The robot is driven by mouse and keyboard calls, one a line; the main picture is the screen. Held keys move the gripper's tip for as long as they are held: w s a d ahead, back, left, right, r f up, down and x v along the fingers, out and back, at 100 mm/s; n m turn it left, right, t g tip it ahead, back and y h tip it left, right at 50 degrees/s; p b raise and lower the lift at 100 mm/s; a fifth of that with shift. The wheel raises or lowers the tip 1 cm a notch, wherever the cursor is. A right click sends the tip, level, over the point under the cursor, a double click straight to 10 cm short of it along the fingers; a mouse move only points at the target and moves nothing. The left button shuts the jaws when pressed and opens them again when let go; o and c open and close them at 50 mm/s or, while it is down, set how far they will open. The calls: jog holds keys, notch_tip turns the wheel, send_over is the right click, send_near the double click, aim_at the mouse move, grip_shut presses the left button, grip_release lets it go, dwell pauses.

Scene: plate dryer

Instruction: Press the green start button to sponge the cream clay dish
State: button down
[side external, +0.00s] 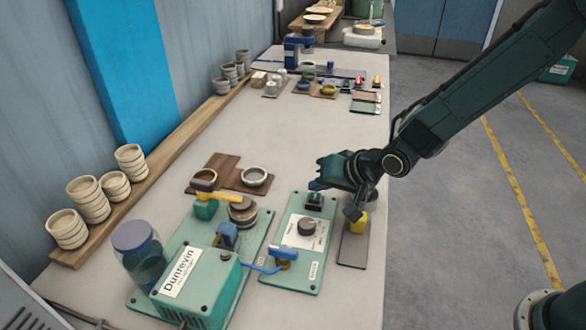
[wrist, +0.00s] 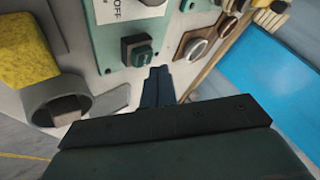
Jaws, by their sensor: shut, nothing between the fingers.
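The start button (wrist: 138,52) shows in the wrist view as dark green pieces on a black housing, low on the green control panel (wrist: 105,30). In the side view the button housing (side external: 314,202) sits at the panel's far end. My gripper (side external: 317,186) is shut and empty, its fingertips close above that housing. In the wrist view the shut fingers (wrist: 158,75) are just below and right of the button; I cannot tell whether they touch it. A cream bowl-shaped dish (side external: 253,177) rests on a brown board. The turntable stack (side external: 242,211) is partly hidden by the yellow-handled arm.
A glass jar (side external: 140,255) stands left. A yellow piece (side external: 358,222) lies right of the panel. The table middle beyond the boards is clear.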

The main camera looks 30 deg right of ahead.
jog(key=shift+f, duration=0.15)
jog(key=shift+f, duration=0.3)
